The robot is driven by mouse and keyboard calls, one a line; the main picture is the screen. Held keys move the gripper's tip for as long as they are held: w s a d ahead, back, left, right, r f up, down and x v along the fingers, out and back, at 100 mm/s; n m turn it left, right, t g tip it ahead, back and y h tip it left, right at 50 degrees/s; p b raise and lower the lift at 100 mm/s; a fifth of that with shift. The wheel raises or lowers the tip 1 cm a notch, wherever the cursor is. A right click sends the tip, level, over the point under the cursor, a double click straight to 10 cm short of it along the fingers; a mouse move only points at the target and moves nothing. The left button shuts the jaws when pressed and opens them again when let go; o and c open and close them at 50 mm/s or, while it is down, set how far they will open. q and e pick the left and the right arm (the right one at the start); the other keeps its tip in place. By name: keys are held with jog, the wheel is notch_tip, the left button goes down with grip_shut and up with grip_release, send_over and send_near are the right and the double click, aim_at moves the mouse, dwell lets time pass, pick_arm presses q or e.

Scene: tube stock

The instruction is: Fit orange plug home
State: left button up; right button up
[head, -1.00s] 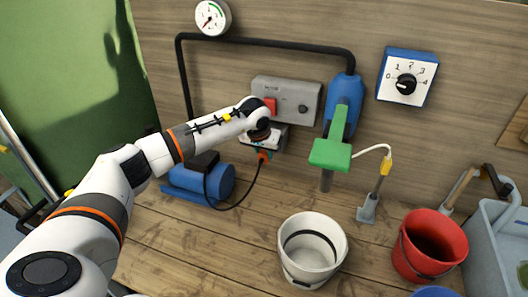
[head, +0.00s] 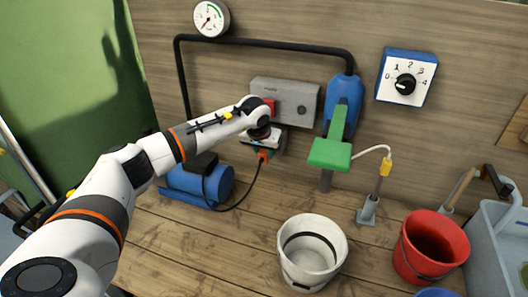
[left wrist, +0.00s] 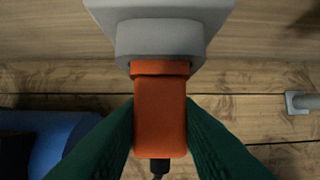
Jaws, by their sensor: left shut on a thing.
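The orange plug (left wrist: 160,115) fills the middle of the left wrist view, with a dark cable leaving its lower end. My left gripper (left wrist: 160,135) is shut on the plug, one green finger on each side. The plug's wider upper rim meets the mouth of the light grey socket (left wrist: 160,40). I see no clear gap there, but how deep the plug sits is hidden. In the head view the plug (head: 264,156) shows just below my left gripper (head: 262,146), under the grey box (head: 285,99). My right gripper is not in view.
The black cable (head: 245,200) loops down towards the blue motor (head: 200,182). A red switch (head: 269,105) is on the grey box. A blue tool with a green handle (head: 330,152) stands to the right. A white bucket (head: 313,268) and a red bucket (head: 420,262) stand in front.

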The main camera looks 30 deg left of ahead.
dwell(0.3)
pick_arm(q)
jog(key=o, duration=1.1)
jog(key=shift+r, duration=0.1)
jog(key=b+v, duration=0.2)
jog(key=v, duration=1)
jog(key=shift+s, duration=0.1)
jog(key=shift+f, duration=0.25)
